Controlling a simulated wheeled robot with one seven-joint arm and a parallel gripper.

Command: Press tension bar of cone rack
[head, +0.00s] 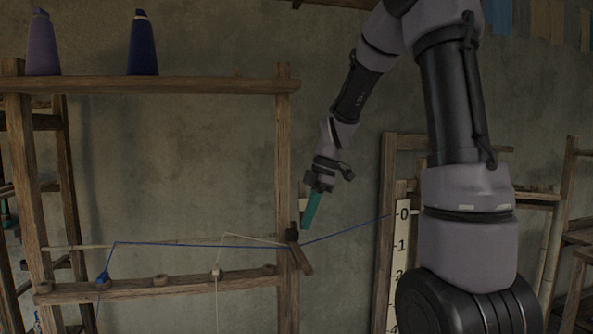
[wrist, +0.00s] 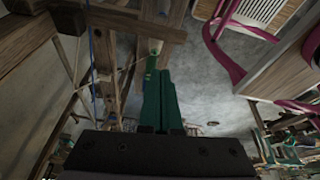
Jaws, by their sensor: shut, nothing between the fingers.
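The wooden cone rack (head: 150,86) stands at the left in the head view, with a purple cone (head: 42,45) and a dark blue cone (head: 142,45) on its top beam. A short tilted wooden piece, which looks like the tension bar (head: 301,259), sits low on the rack's right post beside a dark fitting (head: 293,235). My gripper (head: 307,226) points down just above and right of it, apparently apart from it. In the wrist view my gripper's green fingers (wrist: 158,75) are together and hold nothing. Contact with the bar cannot be told there.
A blue thread (head: 200,244) runs along the rack, past the bar, toward a white numbered scale (head: 401,245) at the right. A lower rail (head: 130,288) carries guides. The wrist view shows magenta-framed furniture (wrist: 225,65) at the right.

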